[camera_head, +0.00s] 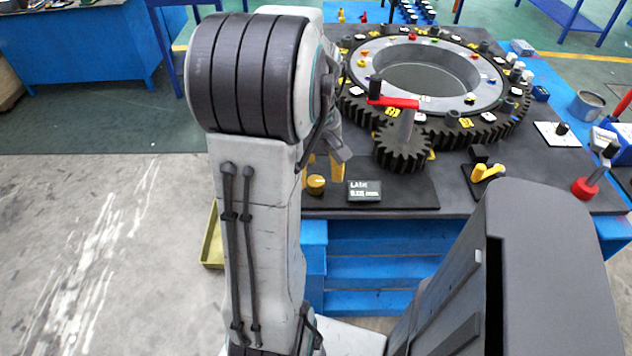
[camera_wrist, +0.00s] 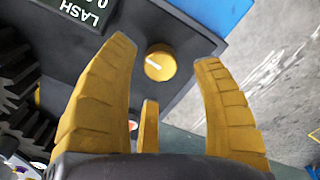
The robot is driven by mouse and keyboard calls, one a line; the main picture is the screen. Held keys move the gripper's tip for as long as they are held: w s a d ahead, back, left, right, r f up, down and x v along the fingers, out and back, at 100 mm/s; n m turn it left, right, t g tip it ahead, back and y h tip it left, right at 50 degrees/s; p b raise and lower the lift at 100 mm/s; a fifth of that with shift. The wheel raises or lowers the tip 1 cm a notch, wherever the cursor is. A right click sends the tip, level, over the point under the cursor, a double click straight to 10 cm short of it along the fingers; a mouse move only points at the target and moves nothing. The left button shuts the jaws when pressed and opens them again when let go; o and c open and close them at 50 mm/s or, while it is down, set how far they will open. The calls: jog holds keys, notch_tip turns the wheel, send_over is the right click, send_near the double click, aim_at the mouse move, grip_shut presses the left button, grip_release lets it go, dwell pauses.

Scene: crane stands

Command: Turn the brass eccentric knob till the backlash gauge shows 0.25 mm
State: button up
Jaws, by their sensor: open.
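The round brass knob (camera_head: 316,184) with a white pointer line sits on the dark plate at the table's front edge. In the wrist view the knob (camera_wrist: 160,64) lies between and beyond the tips of my open gripper (camera_wrist: 165,52). The yellow fingers are apart and I see no contact with the knob. In the head view my gripper (camera_head: 323,168) is partly hidden by my arm, close by the knob. The backlash gauge (camera_head: 364,191) is a dark LASH display right of the knob; its digits are too small to read surely. It is cut off in the wrist view (camera_wrist: 88,12).
A small dark gear (camera_head: 402,150) with a red crank (camera_head: 395,102) meshes with a large ring gear (camera_head: 500,125). A yellow lever (camera_head: 487,172) and a red-based stand (camera_head: 586,187) are to the right. Blue table framing (camera_head: 370,240) lies below the front edge.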

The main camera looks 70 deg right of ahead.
aim_at(316, 181)
jog(key=shift+f, duration=1.65)
jog(key=c, duration=1.2)
